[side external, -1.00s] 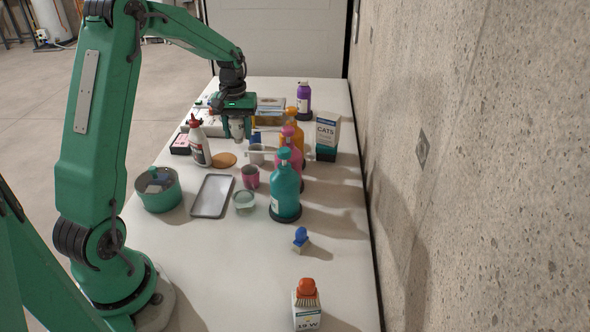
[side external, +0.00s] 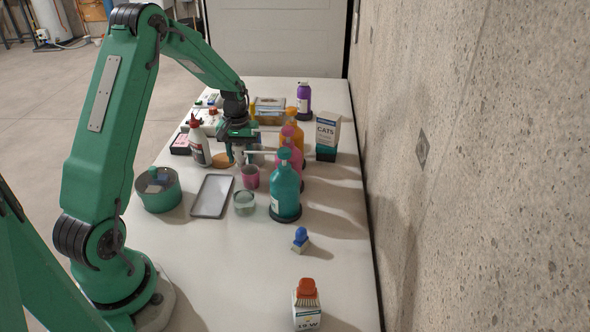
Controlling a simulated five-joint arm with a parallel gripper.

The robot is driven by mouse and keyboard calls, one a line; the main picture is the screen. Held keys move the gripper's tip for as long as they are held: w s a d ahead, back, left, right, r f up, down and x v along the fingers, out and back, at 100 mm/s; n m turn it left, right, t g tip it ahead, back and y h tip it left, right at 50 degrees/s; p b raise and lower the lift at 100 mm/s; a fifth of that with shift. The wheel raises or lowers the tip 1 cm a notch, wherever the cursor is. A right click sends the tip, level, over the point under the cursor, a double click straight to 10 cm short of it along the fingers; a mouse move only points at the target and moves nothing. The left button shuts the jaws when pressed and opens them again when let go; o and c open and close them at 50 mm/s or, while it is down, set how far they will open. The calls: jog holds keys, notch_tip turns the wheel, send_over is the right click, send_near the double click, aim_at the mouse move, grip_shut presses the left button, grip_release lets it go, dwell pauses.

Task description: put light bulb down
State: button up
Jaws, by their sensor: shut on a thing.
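My gripper (side external: 238,158) is shut on the light bulb (side external: 239,152), a small pale shape between the fingers, partly hidden by them. It is low over the far middle part of the white table (side external: 270,270). A round tan coaster (side external: 221,161) lies just to its left, partly covered. I cannot tell whether the bulb touches the table.
A white bottle with red cap (side external: 198,142) stands left of my gripper. Pink (side external: 289,148) and teal (side external: 286,190) pump bottles stand to its right. A pink cup (side external: 250,177), glass bowl (side external: 244,204) and grey tray (side external: 212,196) lie nearer. The near table is mostly free.

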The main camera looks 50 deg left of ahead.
jog(key=shift+f, duration=0.55)
jog(key=o, duration=1.1)
jog(key=shift+f, duration=0.15)
jog(key=shift+c, duration=0.2)
notch_tip(320, 180, up, 12)
jog(key=shift+r, duration=0.2)
jog(key=shift+o, duration=0.5)
